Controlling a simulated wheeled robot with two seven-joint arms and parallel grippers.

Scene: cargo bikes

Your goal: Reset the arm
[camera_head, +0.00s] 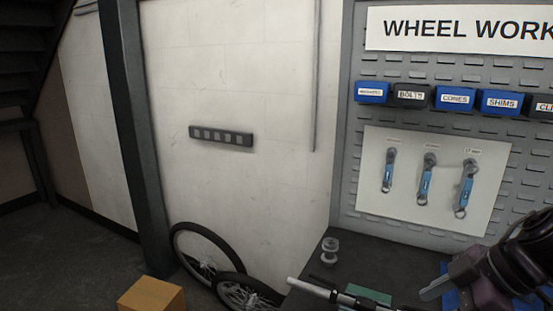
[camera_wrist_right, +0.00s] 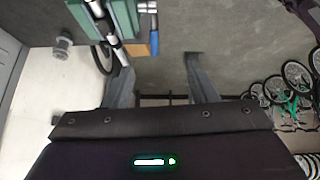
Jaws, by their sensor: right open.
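My right arm enters the camera_head view at the lower right, its gripper (camera_head: 438,288) low over the dark workbench. In the right wrist view, the two grey fingers of this gripper (camera_wrist_right: 160,64) are spread apart, with nothing between them. A silver and black rod-like tool (camera_head: 328,292) lies on the bench to the left of the gripper; it also shows in the right wrist view (camera_wrist_right: 106,32). My left gripper is not in view.
The workbench (camera_head: 318,268) holds a small metal spool-shaped part (camera_head: 329,250) and a green block (camera_head: 368,295). A pegboard with wrenches (camera_head: 425,185) and bins (camera_head: 455,98) stands behind. A cardboard box (camera_head: 152,296) and wheels (camera_head: 205,255) are at left. Bikes (camera_wrist_right: 290,100) show in the wrist view.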

